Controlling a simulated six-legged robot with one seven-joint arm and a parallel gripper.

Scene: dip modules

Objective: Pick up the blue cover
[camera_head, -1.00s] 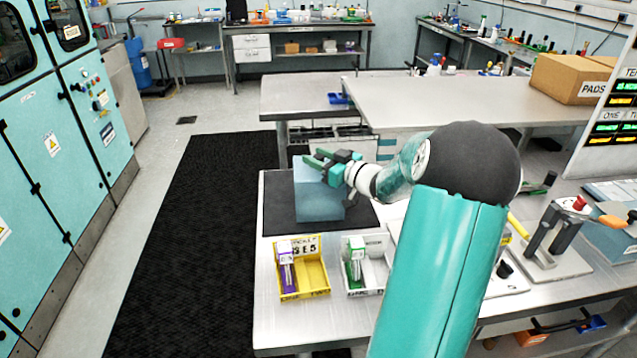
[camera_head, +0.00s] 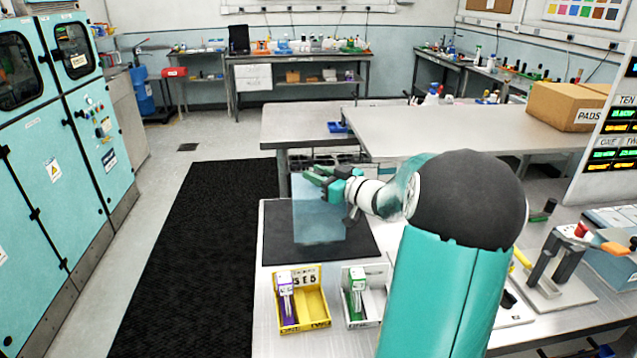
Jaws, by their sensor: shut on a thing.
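The blue cover (camera_head: 319,218) is a translucent blue box shape over the black mat (camera_head: 277,246) on the near bench. My gripper (camera_head: 320,175) is at the top of the cover, its green fingers reaching in from the right, and it is shut on the cover. I cannot tell whether the cover's lower edge is touching the mat. Part of the cover's right side is hidden by my gripper and wrist.
A yellow bin (camera_head: 313,307) and a white bin (camera_head: 372,310) stand in front of the mat. A press-like tool (camera_head: 556,262) stands at the right. A second bench (camera_head: 470,130) with cardboard boxes (camera_head: 565,106) lies behind. A dark floor mat (camera_head: 200,250) lies left.

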